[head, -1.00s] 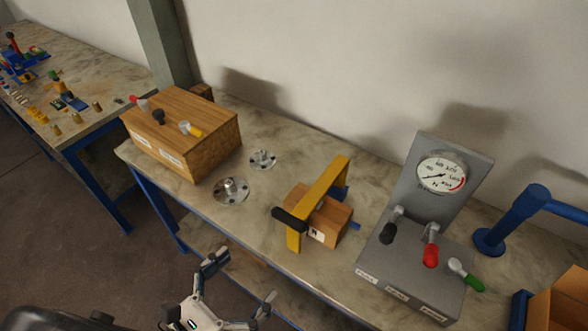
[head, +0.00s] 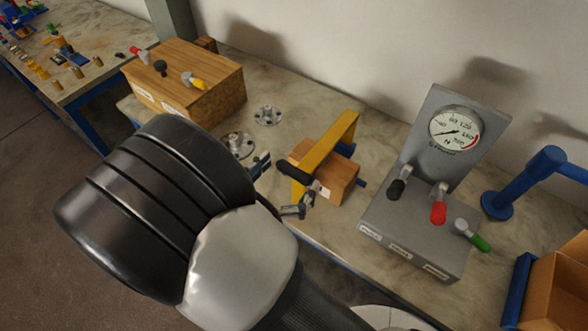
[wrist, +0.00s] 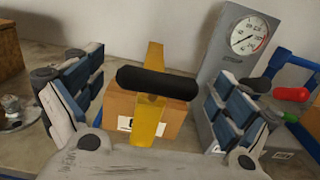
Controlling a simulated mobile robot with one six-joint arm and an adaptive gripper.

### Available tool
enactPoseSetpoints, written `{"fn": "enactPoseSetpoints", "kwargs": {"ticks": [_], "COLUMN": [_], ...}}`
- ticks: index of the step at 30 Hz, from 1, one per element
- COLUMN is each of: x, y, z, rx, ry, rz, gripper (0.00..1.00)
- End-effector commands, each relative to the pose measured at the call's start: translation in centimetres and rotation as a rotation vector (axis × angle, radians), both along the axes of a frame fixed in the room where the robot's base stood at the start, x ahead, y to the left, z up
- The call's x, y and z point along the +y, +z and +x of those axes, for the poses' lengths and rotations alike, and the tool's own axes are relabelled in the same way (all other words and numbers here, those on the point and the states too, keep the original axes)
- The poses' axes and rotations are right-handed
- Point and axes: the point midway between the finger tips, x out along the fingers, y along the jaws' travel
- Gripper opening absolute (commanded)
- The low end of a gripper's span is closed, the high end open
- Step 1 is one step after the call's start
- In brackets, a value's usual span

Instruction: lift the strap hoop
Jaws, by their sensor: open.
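The strap hoop (head: 335,140) is a yellow band standing over a wooden block (head: 340,182), with a black bar handle (head: 293,171) at its near side. In the wrist view the yellow band (wrist: 154,57) rises in the middle, and the black handle (wrist: 157,83) lies crosswise in front of it. My gripper (head: 281,185) is open at the near side of the hoop. In the wrist view its blue-grey padded fingers stand left and right of the handle, with gaps on both sides. I see no contact.
A grey gauge stand (head: 425,215) with black, red and green levers stands right of the hoop. Two metal flanges (head: 267,115) lie to the left, near a wooden box (head: 185,85) with knobs. A blue post (head: 520,185) stands at the far right.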

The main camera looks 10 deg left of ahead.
Motion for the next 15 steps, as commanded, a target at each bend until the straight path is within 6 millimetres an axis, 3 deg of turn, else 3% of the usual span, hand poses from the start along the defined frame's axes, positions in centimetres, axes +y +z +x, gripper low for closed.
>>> {"fn": "enactPoseSetpoints", "kwargs": {"ticks": [6, 15], "x": [-0.7, -0.7], "y": [0.0, 0.0], "z": [1.6, 1.8], "rx": [0.001, 0.001], "ry": [0.0, 0.0], "rz": [0.0, 0.0], "gripper": [0.95, 0.94]}}
